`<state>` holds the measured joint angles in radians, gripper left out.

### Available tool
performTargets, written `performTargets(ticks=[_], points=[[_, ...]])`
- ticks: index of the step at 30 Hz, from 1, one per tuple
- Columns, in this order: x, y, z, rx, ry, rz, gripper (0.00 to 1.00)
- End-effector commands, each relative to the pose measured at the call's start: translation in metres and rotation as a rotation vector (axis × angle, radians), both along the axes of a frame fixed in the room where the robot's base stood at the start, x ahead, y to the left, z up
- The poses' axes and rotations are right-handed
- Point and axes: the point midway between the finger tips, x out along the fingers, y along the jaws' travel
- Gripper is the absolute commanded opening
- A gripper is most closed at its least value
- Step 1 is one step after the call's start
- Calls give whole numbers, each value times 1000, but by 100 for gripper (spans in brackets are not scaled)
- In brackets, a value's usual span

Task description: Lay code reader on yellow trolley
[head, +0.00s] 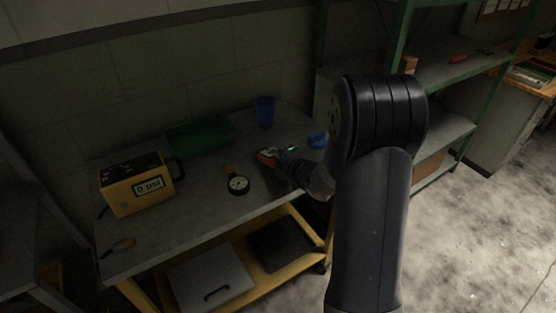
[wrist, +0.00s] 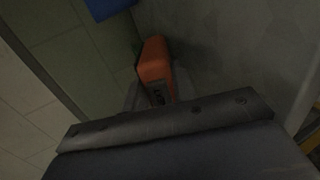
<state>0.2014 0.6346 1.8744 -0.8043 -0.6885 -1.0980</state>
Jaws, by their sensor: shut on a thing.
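The code reader looks like the orange and dark thing (head: 267,156) at the tip of my gripper (head: 280,158). The yellow trolley (head: 205,229) has a grey top and a yellow frame. The reader is over the right part of the trolley top in the head view. I cannot tell whether it touches the top.
On the trolley top are a yellow box reading 0 psi (head: 135,185), a green bin (head: 200,136), a blue cup (head: 265,112), a round gauge (head: 238,184), a screwdriver (head: 119,247) and a blue item (head: 317,141). Clear top lies at the front middle. Green shelving (head: 440,75) stands right.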

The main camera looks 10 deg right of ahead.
Motion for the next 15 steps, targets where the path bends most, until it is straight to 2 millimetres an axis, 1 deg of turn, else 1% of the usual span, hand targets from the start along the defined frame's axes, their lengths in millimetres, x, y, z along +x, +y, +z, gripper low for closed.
performTargets(ticks=[2,3,11,15], points=[[0,0,1,0,-1,0,0],[0,0,1,0,-1,0,28],[0,0,1,0,-1,0,50],[0,0,1,0,-1,0,51]])
